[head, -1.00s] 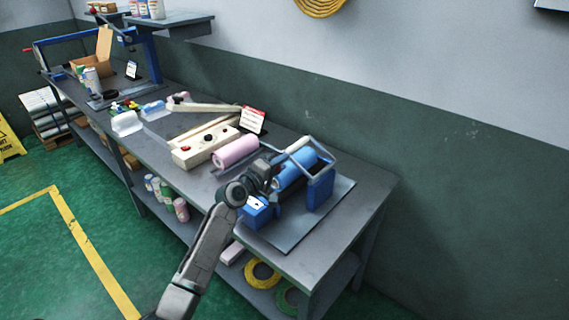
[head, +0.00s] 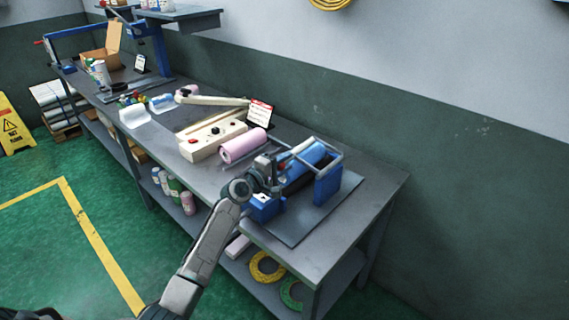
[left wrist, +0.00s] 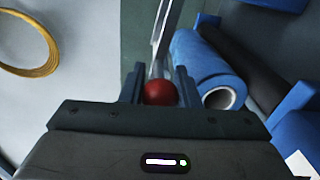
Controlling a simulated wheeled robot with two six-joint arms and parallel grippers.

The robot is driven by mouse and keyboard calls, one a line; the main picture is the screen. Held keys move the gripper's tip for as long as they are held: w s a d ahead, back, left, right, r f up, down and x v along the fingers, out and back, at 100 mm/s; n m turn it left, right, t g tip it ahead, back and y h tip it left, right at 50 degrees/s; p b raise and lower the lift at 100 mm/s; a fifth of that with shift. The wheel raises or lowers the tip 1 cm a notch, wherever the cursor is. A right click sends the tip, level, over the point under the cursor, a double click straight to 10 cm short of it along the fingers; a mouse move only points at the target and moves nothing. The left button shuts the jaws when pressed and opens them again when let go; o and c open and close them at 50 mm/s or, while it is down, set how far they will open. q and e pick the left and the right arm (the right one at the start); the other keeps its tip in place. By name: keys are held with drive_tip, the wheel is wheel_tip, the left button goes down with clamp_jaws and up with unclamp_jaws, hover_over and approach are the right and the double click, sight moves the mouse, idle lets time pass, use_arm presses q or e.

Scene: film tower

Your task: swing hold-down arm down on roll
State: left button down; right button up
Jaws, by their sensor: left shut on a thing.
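The film roll (head: 306,158) is blue and lies in a blue stand (head: 327,187) on the bench's near end. The roll also shows in the left wrist view (left wrist: 205,68), with its hollow end toward the camera. The hold-down arm (left wrist: 166,38) is a pale metal bar with a red knob (left wrist: 160,93) at its end. My left gripper (head: 274,172) is at the roll's left end, shut on the red knob. In the left wrist view the bar is beside the roll; I cannot tell whether it touches it. My right gripper is not in view.
A pink roll (head: 242,146) and a cream sealer (head: 210,136) lie left of the stand. A red-and-white card (head: 259,114) stands behind them. The grey bench (head: 375,183) has bare room at its right end. Tape rolls (head: 267,267) lie on the lower shelf.

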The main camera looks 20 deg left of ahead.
use_arm(q)
drive_tip(key=c, duration=1.1)
unclamp_jaws()
drive_tip(key=shift+s+a, duration=0.2)
drive_tip(key=shift+s, duration=0.2)
drive_tip(key=b+v, duration=0.1)
drive_tip(key=v, duration=0.5)
drive_tip(key=shift+s+a, duration=0.1)
drive_tip(key=shift+s, duration=0.25)
drive_tip(key=shift+f, duration=0.1)
